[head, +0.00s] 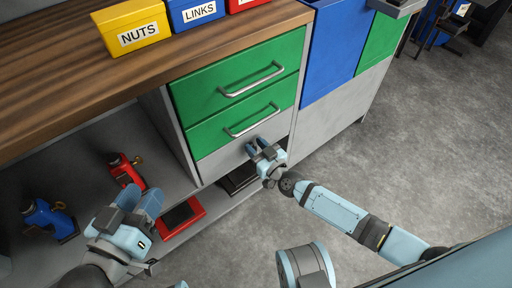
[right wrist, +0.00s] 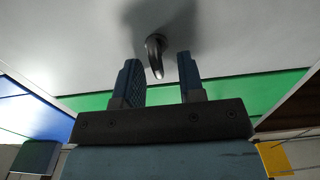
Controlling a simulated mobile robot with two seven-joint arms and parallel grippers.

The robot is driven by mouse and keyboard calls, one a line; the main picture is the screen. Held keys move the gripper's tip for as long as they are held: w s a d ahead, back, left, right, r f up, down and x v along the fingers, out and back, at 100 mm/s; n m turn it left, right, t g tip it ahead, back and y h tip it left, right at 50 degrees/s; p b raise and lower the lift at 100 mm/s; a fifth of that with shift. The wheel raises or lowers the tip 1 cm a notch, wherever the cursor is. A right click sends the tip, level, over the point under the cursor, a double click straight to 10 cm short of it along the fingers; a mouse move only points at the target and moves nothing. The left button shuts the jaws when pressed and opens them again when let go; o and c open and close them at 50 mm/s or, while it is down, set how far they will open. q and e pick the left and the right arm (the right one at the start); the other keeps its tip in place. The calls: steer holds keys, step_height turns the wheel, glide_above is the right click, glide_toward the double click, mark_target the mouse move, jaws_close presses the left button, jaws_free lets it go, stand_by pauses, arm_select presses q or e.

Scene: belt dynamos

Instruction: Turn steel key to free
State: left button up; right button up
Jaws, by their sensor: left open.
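I cannot make out a thing that is clearly the steel key. A red dynamo-like device (head: 126,170) and a blue one (head: 48,218) stand on the low shelf, each with a small brass-coloured piece. My left gripper (head: 141,196) is open just in front of the red device. My right gripper (head: 259,147) is open at the grey panel (head: 225,158) under the green drawers; it also shows in the right wrist view (right wrist: 162,82). There, a dark curved metal piece (right wrist: 156,55) sticks out of the panel between its fingers, with a gap on the right side.
Two green drawers (head: 215,128) with bar handles are above the right gripper. A red tray (head: 181,216) and a black tray (head: 238,180) are low down. Yellow NUTS (head: 128,24) and blue LINKS (head: 188,12) bins stand on the wooden worktop (head: 60,75).

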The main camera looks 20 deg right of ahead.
steer(key=shift+c, duration=0.2)
jaws_close()
